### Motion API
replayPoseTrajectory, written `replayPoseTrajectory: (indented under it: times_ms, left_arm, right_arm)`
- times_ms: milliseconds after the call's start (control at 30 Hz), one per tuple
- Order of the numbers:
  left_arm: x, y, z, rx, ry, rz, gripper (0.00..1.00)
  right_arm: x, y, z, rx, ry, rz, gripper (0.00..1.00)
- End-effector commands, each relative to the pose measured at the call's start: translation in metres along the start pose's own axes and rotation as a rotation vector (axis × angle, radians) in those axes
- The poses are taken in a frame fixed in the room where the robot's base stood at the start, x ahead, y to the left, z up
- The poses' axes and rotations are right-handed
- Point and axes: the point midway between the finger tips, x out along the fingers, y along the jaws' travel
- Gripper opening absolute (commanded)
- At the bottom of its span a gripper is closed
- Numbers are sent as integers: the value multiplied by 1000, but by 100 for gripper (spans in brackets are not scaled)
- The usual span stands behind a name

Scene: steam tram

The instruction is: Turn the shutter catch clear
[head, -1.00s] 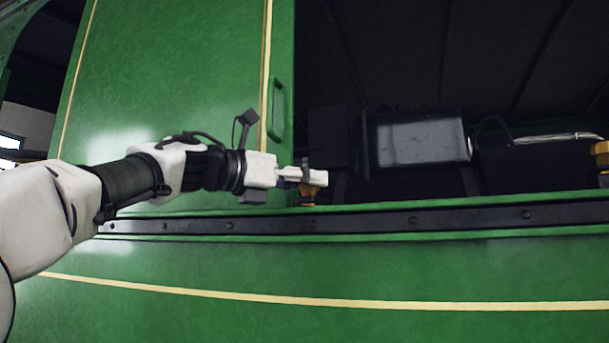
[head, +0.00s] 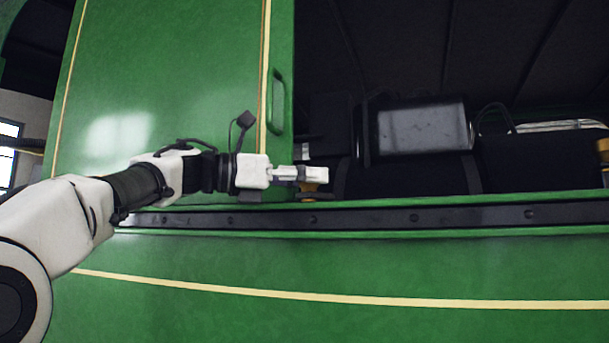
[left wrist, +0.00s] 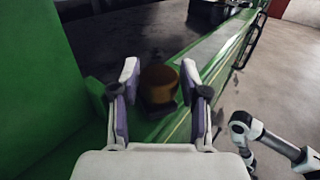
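The shutter catch, a brass-coloured knob (head: 309,187) on a dark base, stands on the green sill at the opening's left end. In the left wrist view the knob (left wrist: 158,84) is between the two fingers of my left gripper (left wrist: 160,78). The fingers are apart on either side of it, with narrow gaps; any contact is unclear. In the head view my left gripper (head: 314,174) hides the knob's top. The green shutter panel (head: 170,90) with its handle is at the left. My right arm shows at the lower right of the left wrist view; its finger state is unclear.
A dark riveted rail (head: 400,217) runs along the green side below the sill. Behind the opening lie a dark box with a grey face (head: 423,128) and black shapes. Another brass-coloured fitting (head: 603,150) is at the right edge. Open floor (left wrist: 290,75) lies outside.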

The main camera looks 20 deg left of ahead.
Motion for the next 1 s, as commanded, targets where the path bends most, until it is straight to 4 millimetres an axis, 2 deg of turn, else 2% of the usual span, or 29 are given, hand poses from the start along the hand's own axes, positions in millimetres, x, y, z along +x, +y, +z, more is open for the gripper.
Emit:
replayPoseTrajectory:
  times_ms: [767, 867, 1000]
  left_arm:
    - [-2, 0, 2, 2, -6, 6, 49]
    - [-2, 0, 1, 4, -6, 33, 49]
    - [-1, -2, -4, 6, -5, 157, 49]
  right_arm:
    - [0, 0, 0, 0, 0, 0, 40]
    - [6, 0, 0, 0, 0, 0, 40]
    - [24, 0, 0, 0, 0, 0, 40]
